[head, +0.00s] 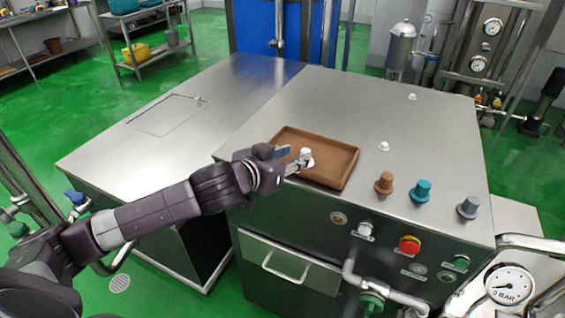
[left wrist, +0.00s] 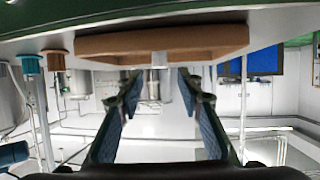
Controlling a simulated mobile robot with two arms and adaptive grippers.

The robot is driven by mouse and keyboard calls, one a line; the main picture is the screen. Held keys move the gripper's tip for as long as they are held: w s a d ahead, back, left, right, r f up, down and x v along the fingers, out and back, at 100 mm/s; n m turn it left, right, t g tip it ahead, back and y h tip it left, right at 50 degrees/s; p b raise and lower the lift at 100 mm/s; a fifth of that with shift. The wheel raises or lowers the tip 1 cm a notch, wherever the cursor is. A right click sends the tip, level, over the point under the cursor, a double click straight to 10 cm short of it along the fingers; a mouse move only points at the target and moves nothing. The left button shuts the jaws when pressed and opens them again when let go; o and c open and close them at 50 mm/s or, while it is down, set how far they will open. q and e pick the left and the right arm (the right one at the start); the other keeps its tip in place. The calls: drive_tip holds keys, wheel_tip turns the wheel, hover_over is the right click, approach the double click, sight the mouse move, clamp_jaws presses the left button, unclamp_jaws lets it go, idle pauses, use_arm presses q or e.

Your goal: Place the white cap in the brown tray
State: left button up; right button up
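The brown tray (head: 345,168) lies on the steel cabinet top and also fills the upper part of the left wrist view (left wrist: 100,46), which is upside down. A white cap (head: 307,154) is at the tray's left part, just beyond my left fingertips; it also shows in the left wrist view (left wrist: 159,60) at the tray's edge. My left gripper (head: 293,158) is at the tray's left side, low over the rim. Its fingers (left wrist: 157,85) are apart with a clear gap, and neither visibly touches the cap. I cannot tell whether the cap rests on the tray floor. My right gripper is not in view.
Brown (head: 384,183), teal (head: 421,190) and grey (head: 468,207) knob-like pieces stand along the cabinet's front right. Two small white pieces (head: 383,146) (head: 412,97) sit right of the tray. A bare steel top (head: 180,115) lies to the left.

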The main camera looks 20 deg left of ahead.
use_arm(q)
drive_tip(key=shift+b+v, duration=0.4)
drive_tip(key=shift+v, duration=2.25)
drive_tip(key=s+d+f+g+y, duration=0.1)
drive_tip(key=s+f+g, duration=0.2)
drive_tip(key=s+f, duration=0.55)
drive_tip(key=s+d+f+g+y, duration=0.1)
drive_tip(key=s+d+f+g, duration=0.3)
drive_tip(key=f, duration=0.8)
drive_tip(key=s+a+f+g, duration=0.2)
drive_tip(key=s+f, duration=0.2)
drive_tip(key=s, duration=0.4)
drive_tip(key=s+a+f+g, duration=0.1)
drive_tip(key=s+f, duration=0.4)
drive_tip(key=s, duration=0.2)
wheel_tip(320, 180, down, 27)
drive_tip(key=s+g, duration=0.1)
drive_tip(key=s, duration=0.1)
drive_tip(key=s+a+f+g+b, duration=0.1)
drive_tip(key=s+a+f, duration=0.2)
drive_tip(key=s+f, duration=1.2)
drive_tip(key=shift+s+f, duration=0.35)
drive_tip(key=shift+s, duration=0.65)
